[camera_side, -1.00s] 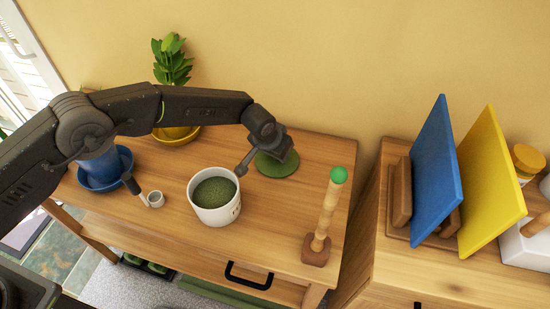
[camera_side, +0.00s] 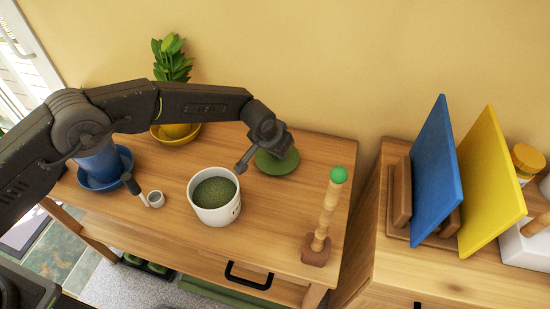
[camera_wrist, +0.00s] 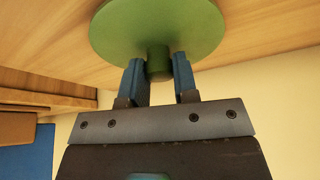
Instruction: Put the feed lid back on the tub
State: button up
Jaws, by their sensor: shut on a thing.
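The feed lid (camera_side: 279,165) is a green disc at the back of the table, to the right of the tub. In the wrist view the lid (camera_wrist: 150,30) shows a round green knob, and my gripper (camera_wrist: 158,72) has its two blue fingers shut on that knob. My gripper (camera_side: 277,150) partly covers the lid in the side view. Whether the lid touches the table is hard to tell. The tub (camera_side: 215,215) is white, open at the top, and holds green feed. It stands upright at the middle of the table.
A wooden post with a green ball (camera_side: 320,222) stands at the right. A potted plant (camera_side: 172,62) and blue pot (camera_side: 100,168) are at the left. Table between lid and tub is clear.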

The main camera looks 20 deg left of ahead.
jog(key=shift+r, duration=1.5)
jog(key=shift+s+a+r, duration=0.1)
jog(key=shift+s+r, duration=0.05)
jog(key=shift+r, duration=0.05)
jog(key=s+a+r, duration=0.4)
jog(key=s+r, duration=0.1)
jog(key=s, duration=0.4)
jog(key=s+a+r, duration=0.5)
jog(key=s+r, duration=0.1)
jog(key=s, duration=0.2)
jog(key=shift+s+a, duration=0.25)
jog(key=shift+s, duration=0.1)
notch_tip(320, 180, down, 6)
jog(key=shift+f, duration=0.15)
